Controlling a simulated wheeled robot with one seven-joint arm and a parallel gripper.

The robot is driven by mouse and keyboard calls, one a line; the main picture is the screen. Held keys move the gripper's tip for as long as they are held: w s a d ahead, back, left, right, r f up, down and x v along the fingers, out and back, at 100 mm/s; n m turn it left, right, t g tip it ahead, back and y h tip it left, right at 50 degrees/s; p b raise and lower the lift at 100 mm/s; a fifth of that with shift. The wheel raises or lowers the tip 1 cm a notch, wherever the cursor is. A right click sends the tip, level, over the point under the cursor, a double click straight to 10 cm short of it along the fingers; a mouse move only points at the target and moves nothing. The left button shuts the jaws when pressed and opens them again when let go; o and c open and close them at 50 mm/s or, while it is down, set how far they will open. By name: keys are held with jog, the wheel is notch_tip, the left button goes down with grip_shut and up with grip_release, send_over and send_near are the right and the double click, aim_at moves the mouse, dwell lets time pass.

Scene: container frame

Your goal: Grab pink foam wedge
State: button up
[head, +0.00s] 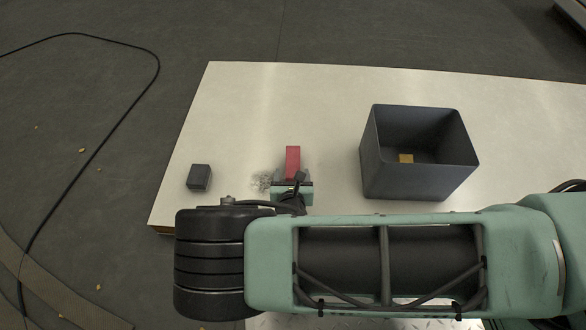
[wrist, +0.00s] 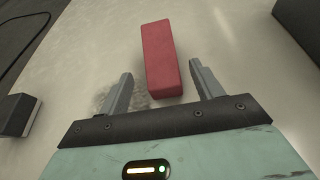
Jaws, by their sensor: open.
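The pink foam wedge (head: 293,161) looks like a pinkish-red elongated block on the pale table. It also shows in the wrist view (wrist: 161,58), with its near end between the tips of my gripper (wrist: 160,82). My gripper is open, with one grey finger on each side of the wedge and a gap visible on both sides. In the head view my gripper (head: 292,186) sits at the near end of the wedge, and my wrist partly hides it.
A dark grey open box (head: 420,180) stands to the right with a small yellow block (head: 406,158) inside. A small dark grey block (head: 199,177) lies to the left. The table (head: 330,90) is clear behind the wedge. A dark smudge marks the table beside my gripper.

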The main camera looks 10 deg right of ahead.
aim_at(293, 169)
jog(key=shift+w+d+f, duration=0.1)
jog(key=shift+w+f, duration=0.15)
jog(key=shift+w, duration=0.25)
jog(key=b+x, duration=0.4)
jog(key=shift+w+d+f+b, duration=0.15)
jog(key=shift+b, duration=0.15)
jog(key=shift+w, duration=0.4)
jog(key=c, duration=1.1)
jog(key=shift+c, duration=0.2)
